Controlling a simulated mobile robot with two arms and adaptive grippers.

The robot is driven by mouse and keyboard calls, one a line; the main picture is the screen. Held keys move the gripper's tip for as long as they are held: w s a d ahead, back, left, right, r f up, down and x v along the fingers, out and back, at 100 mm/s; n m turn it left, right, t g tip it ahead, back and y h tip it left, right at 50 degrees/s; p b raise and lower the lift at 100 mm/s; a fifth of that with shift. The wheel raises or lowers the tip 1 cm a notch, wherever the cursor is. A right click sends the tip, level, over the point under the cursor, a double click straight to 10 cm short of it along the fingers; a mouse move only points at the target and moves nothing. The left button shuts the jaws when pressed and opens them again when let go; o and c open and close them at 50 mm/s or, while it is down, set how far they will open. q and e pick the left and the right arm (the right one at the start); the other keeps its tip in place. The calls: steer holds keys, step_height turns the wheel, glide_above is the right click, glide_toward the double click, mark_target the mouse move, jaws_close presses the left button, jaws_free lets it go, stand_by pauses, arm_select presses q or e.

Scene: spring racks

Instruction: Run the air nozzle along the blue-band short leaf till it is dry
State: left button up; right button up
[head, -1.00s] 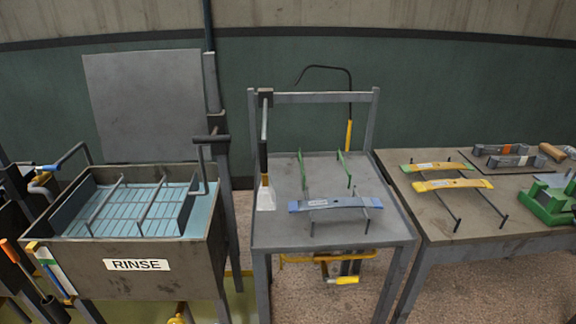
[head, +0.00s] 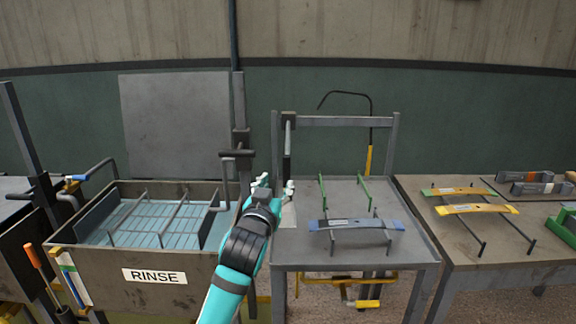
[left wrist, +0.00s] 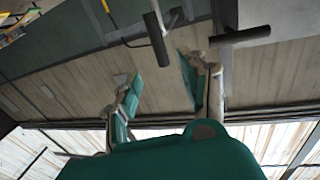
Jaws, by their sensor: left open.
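The short leaf with blue ends (head: 355,225) lies across a wire rest on the grey middle table. Whether it is wet cannot be told. A tool with a black grip (head: 287,165) and a flared pale tip hangs on the left post of that table's frame; it may be the air nozzle. My left gripper (head: 276,186) is open and empty, just left of the tool's lower part, which it partly hides. In the left wrist view its two fingers (left wrist: 165,95) stand apart with nothing between them. My right gripper is not in view.
The RINSE tank (head: 155,255) stands left, with a dark upright (head: 240,130) beside it. Green rests (head: 322,195) stand behind the leaf.

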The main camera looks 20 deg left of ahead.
mark_target(286, 168)
arm_select(q)
steer(key=w, duration=0.4)
steer(key=w+p, duration=0.1)
steer(key=w, duration=0.2)
steer(key=w+a, duration=0.1)
steer(key=w, duration=0.3)
steer(key=shift+w, duration=0.3)
jaws_close()
